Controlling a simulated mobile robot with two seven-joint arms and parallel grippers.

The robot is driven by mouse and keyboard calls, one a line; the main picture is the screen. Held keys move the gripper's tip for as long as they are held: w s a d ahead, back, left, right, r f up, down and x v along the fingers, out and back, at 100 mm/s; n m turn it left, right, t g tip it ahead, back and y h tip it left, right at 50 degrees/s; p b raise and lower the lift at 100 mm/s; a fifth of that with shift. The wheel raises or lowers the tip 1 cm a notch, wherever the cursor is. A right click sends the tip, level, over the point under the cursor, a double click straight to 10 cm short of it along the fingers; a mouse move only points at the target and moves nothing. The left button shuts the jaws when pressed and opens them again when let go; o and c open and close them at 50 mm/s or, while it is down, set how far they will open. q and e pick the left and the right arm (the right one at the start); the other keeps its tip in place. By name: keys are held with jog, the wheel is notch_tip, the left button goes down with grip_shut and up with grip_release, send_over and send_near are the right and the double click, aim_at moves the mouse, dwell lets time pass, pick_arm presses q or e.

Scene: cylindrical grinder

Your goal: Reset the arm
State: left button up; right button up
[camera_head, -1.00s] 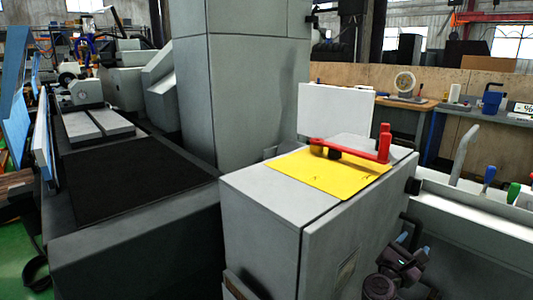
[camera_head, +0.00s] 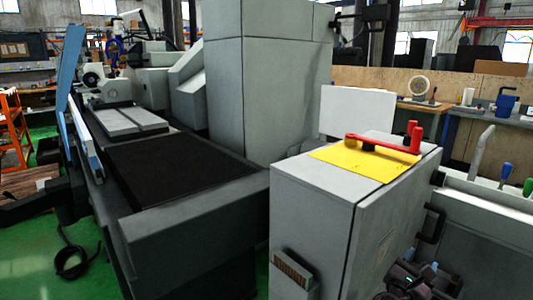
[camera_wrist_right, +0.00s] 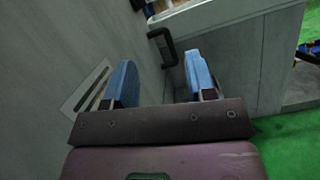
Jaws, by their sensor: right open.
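My right gripper (camera_wrist_right: 160,85) shows in the right wrist view with its two blue fingers spread apart and nothing between them. It faces the grey side of a machine cabinet (camera_wrist_right: 60,45) and the green floor. In the head view my right arm shows at the bottom right, beside the grey cabinet (camera_head: 310,215) and below its top; the fingertips are hard to make out there. My left gripper is not in view.
A red crank handle (camera_head: 390,144) lies on a yellow sheet (camera_head: 360,163) on the cabinet top. A black handle (camera_head: 432,223) sticks out from the cabinet's right side. The grinder (camera_head: 200,235) fills the left and middle.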

jog(key=s+a+f+n+t+y+p, duration=0.1)
jog(key=s+a+n+t+y+p, duration=0.15)
jog(key=s+n+y, duration=0.6)
jog(key=s+a+f+n+t+y+p, duration=0.15)
jog(key=s+a+n, duration=0.25)
jog(key=n, duration=1)
jog(key=s+a+f+n+t+y+p, duration=0.1)
jog(key=s+a+n+t+y, duration=0.15)
jog(key=s+n+y, duration=0.65)
pick_arm(q)
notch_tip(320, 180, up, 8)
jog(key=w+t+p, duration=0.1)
jog(key=p, duration=0.3)
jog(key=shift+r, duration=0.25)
pick_arm(e)
jog(key=s+f+n+g+h, duration=0.1)
jog(key=s+f+n+g, duration=0.1)
jog(key=s+n, duration=0.4)
jog(key=s+a+f+n+g+h, duration=0.1)
jog(key=s+f+n+g, duration=0.1)
jog(key=s+n+g, duration=0.2)
jog(key=s+f+n+g+h, duration=0.1)
jog(key=s+f+n+g, duration=0.1)
jog(key=s+n, duration=0.6)
jog(key=shift+s+a+f+g, duration=0.25)
jog(key=shift+s+g, duration=0.2)
jog(key=shift+s, duration=0.25)
